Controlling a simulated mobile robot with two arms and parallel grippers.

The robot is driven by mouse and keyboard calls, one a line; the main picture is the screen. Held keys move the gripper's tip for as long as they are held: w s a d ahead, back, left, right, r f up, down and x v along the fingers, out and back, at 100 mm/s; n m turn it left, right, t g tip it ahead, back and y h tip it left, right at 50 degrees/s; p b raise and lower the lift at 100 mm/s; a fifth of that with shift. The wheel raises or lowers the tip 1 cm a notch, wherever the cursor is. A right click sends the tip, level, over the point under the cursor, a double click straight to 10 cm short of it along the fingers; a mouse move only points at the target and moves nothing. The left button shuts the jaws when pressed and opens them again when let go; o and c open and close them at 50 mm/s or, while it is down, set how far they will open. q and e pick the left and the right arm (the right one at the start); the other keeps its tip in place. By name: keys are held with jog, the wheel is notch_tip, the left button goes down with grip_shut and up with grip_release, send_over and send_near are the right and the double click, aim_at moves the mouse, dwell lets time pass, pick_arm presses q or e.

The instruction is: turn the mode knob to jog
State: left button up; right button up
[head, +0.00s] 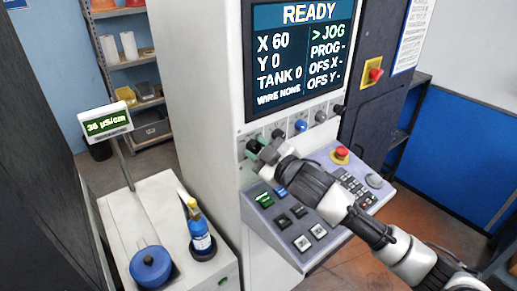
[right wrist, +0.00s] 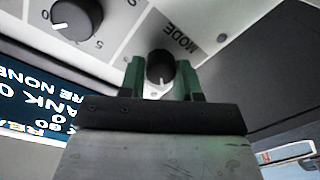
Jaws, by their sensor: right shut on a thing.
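The mode knob (right wrist: 160,67) is black and round, under an upside-down MODE label in the right wrist view. In the head view it is the leftmost knob (head: 253,146) in the row below the screen. My right gripper (right wrist: 160,78) has its green fingers on either side of it and is shut on it. The gripper also shows in the head view (head: 262,151), partly covering the knob. The screen (head: 302,55) reads READY, with the arrow at JOG and dashes at PROG, OFS X and OFS Y. My left gripper is not in view.
Another black knob (right wrist: 76,18) with a numbered scale sits beside the mode knob. Below is a sloped keypad panel (head: 300,250) with a red button (head: 341,153). A blue bottle (head: 198,228) and a blue pot (head: 151,268) stand on the left cabinet.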

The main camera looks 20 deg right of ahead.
dwell(0.3)
jog(key=o, duration=0.9)
jog(key=shift+o, duration=0.2)
jog(key=shift+s+d+f+b, duration=0.15)
jog(key=shift+s+d+b, duration=0.15)
jog(key=shift+s, duration=0.2)
jog(key=b+v, duration=0.3)
jog(key=v, duration=0.6)
jog(key=shift+s, duration=0.4)
